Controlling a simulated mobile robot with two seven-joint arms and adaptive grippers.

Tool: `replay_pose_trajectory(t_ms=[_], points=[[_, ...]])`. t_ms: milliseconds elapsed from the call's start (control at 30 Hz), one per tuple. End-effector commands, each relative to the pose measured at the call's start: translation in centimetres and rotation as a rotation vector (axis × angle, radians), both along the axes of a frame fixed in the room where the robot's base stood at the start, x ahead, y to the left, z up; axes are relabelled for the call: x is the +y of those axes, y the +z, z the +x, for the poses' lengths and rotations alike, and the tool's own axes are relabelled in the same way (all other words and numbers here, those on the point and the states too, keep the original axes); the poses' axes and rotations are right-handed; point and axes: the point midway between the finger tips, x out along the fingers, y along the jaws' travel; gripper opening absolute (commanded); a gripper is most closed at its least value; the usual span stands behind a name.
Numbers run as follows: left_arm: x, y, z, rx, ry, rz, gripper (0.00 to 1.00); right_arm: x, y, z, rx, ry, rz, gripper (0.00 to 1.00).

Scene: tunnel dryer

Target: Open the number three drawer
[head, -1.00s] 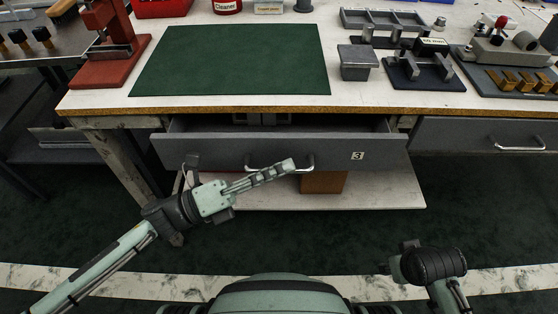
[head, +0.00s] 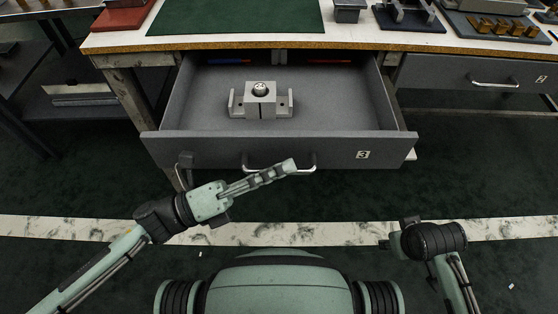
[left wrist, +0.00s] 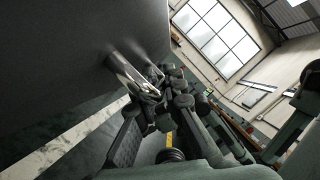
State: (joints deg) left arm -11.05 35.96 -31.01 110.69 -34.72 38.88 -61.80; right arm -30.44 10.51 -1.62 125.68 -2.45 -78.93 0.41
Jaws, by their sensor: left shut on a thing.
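The number three drawer (head: 210,150) is grey, with a "3" label (head: 363,155) on the right of its front. It is pulled well out from under the bench, and its inside shows. My left gripper (head: 287,167) is shut on the drawer's metal bar handle (head: 309,168). The left wrist view also shows the handle (left wrist: 130,72) running in between the fingers (left wrist: 150,92). My right wrist (head: 430,240) is low at the right, away from the drawer; its fingers do not show clearly.
A grey metal block fixture (head: 261,101) sits in the drawer, with blue and orange items (head: 330,60) at its back. A closed drawer labelled 2 (head: 440,72) is to the right. The bench top (head: 345,38) carries a green mat (head: 235,16). Clear floor lies in front.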

Motion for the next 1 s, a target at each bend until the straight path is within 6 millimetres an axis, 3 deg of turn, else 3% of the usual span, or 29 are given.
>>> replay_pose_trajectory(t_ms=[367,400,467,767,1000], points=[[0.1,0.0,0.0,0.001,0.002,0.001,0.00,0.0,0.2,0.2,-0.006,0.001,0.001,0.40],[0.1,0.0,0.0,0.001,0.003,0.001,0.12,0.0,0.2,0.2,-0.005,0.001,0.001,0.40],[0.1,0.0,0.0,0.001,0.003,0.000,0.19,0.0,0.2,0.1,-0.004,0.002,0.000,0.40],[0.1,0.0,-0.1,0.000,0.001,0.000,0.19,0.1,0.0,-0.5,0.008,0.002,0.000,0.40],[2.9,-0.8,-1.1,0.005,0.002,0.004,0.19,0.1,0.0,-0.3,0.003,0.002,0.000,0.40]])
